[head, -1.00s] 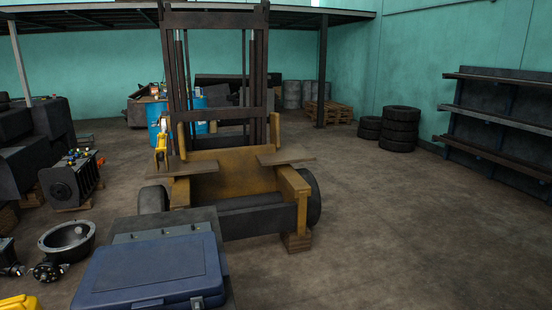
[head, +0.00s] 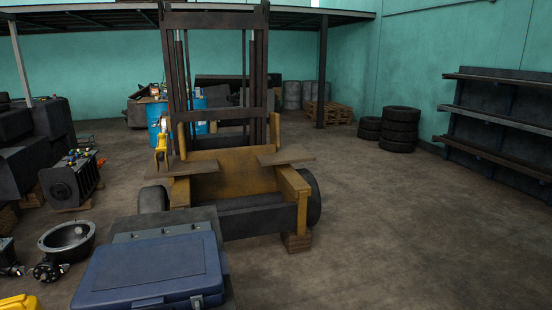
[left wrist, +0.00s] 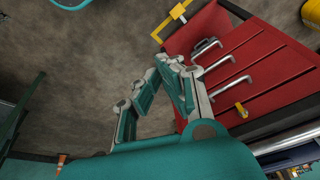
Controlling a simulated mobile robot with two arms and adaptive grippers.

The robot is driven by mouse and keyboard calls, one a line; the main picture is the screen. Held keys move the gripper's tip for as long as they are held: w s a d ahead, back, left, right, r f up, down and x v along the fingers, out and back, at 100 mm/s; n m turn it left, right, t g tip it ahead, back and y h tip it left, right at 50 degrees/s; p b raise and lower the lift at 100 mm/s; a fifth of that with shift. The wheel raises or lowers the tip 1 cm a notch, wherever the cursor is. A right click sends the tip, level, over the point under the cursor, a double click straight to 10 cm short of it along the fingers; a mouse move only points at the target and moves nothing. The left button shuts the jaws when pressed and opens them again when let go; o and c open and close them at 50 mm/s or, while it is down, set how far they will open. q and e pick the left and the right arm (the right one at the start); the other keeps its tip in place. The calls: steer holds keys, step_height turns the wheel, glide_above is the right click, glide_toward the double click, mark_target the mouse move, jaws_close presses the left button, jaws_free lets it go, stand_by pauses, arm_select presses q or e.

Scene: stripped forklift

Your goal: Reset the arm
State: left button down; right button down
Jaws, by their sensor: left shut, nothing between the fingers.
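My left gripper (left wrist: 170,62) shows in the left wrist view, its teal and grey fingers drawn together with nothing held between them. It is over bare concrete floor, beside a red drawer cabinet (left wrist: 267,82) with metal handles. I cannot tell whether it touches the cabinet. Neither of my arms shows in the head view, and my right gripper is in no view.
The stripped forklift (head: 238,174) stands mid-room on wooden blocks. A blue case (head: 150,268) lies in front, with a metal housing (head: 68,240) to its left. Stacked tires (head: 399,130) and a shelf rack (head: 500,122) stand right. Floor at front right is clear.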

arm_select(q)
steer(key=s+f+g+b, duration=0.1)
steer(key=s+f+b, duration=0.25)
steer(key=f, duration=2.35)
steer(key=s+a+f+g+b, duration=0.1)
steer(key=s+a+f, duration=0.2)
steer(key=s+f, duration=1.2)
steer(key=shift+s+f, duration=0.15)
steer(key=shift+s, duration=0.25)
